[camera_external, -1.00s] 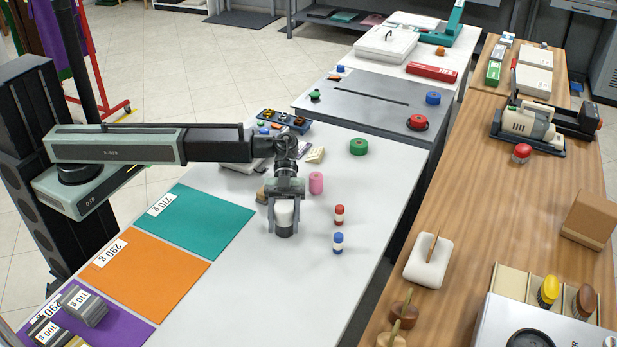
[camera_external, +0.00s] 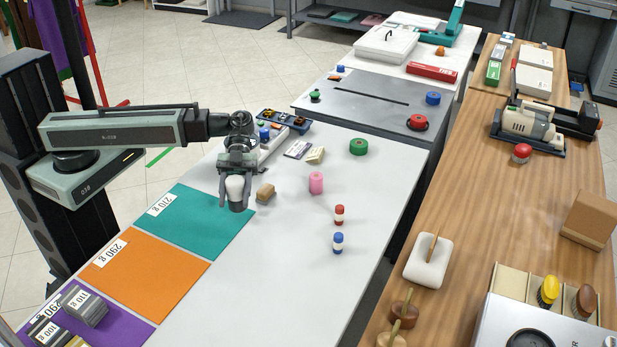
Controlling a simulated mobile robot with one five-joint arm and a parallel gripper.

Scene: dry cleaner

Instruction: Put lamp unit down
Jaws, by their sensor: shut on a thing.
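The lamp unit (camera_external: 235,188), seemingly the white rounded piece with a dark lower part, is upright between the fingers of my gripper (camera_external: 236,183). My gripper points down and is shut on it. I cannot tell how high the lamp unit is above the table. An orange mat (camera_external: 150,268), labelled 290 g, and a purple mat (camera_external: 105,317) with grey weights (camera_external: 83,304) lie nearer the camera on the white table (camera_external: 262,270).
A tan block (camera_external: 265,193) stands just right of my gripper. A pink roll (camera_external: 316,183), a red-and-white spool (camera_external: 339,215), a blue-and-white spool (camera_external: 338,243) and a green roll (camera_external: 358,146) stand farther right. A blue tray (camera_external: 284,121) is behind. The table's front middle is clear.

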